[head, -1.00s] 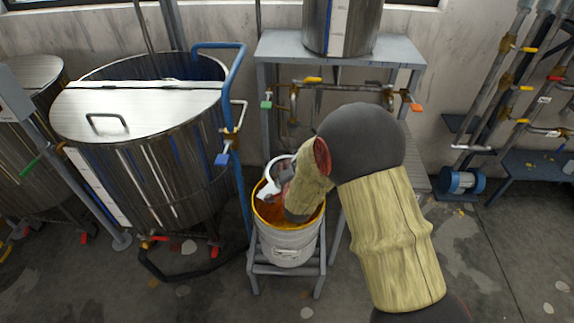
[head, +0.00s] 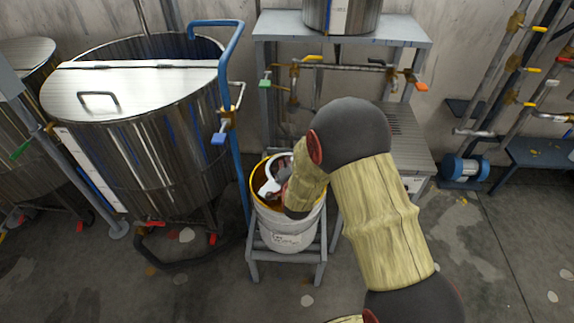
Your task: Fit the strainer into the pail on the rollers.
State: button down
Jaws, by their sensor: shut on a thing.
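The pail (head: 288,238) is pale grey-white with a yellow-stained inside and rim. It stands upright on a grey metal stand (head: 287,262); rollers under it cannot be made out. The strainer (head: 267,187) is a white ring-like piece, mostly hidden by my wrist and gripper. It is in the pail's mouth, towards the left and back. My gripper (head: 279,188) points down and left over the pail and is shut on the strainer; its fingertips are small and partly hidden. Whether the strainer touches or rests on the rim cannot be told.
A large steel tank (head: 140,130) with a half lid stands at left, with a blue pipe (head: 236,110) close beside the pail. A grey bench (head: 340,32) carrying a steel vessel stands behind. Pipes and a blue pump (head: 464,168) are at right. Open floor lies at front right.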

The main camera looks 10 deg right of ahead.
jog(key=shift+f+b, duration=2.05)
jog(key=shift+f, duration=0.4)
jog(key=c, duration=1.8)
grip_release()
jog(key=shift+s, duration=0.1)
jog(key=v, duration=1.1)
jog(key=shift+s+r, duration=0.2)
jog(key=shift+s, duration=0.15)
jog(key=shift+a, duration=0.1)
